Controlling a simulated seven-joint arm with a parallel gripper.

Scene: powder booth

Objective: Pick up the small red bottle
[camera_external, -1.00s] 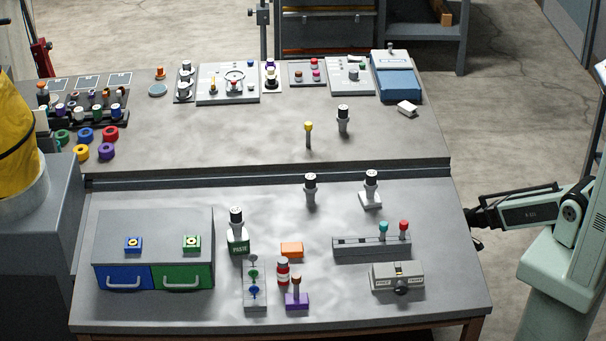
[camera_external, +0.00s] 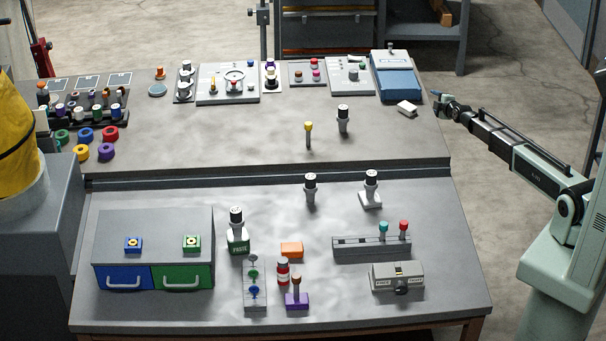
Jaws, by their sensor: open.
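The small red bottle (camera_external: 283,272) stands upright on the front, lower part of the bench. It has a pale label band and a dark top. It is just in front of an orange block (camera_external: 291,250), and beside a purple block with an upright peg (camera_external: 297,297). My gripper (camera_external: 437,95) is far from it, raised near the right edge of the rear bench top. It is small in this view and I see nothing held in it. Its fingers are hard to make out.
A grey rack with blue and green knobs (camera_external: 255,292) stands left of the bottle. A slotted block with teal and red knobs (camera_external: 372,246) and a grey switch box (camera_external: 398,277) stand to the right. Black-capped bottles (camera_external: 310,188) stand behind.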

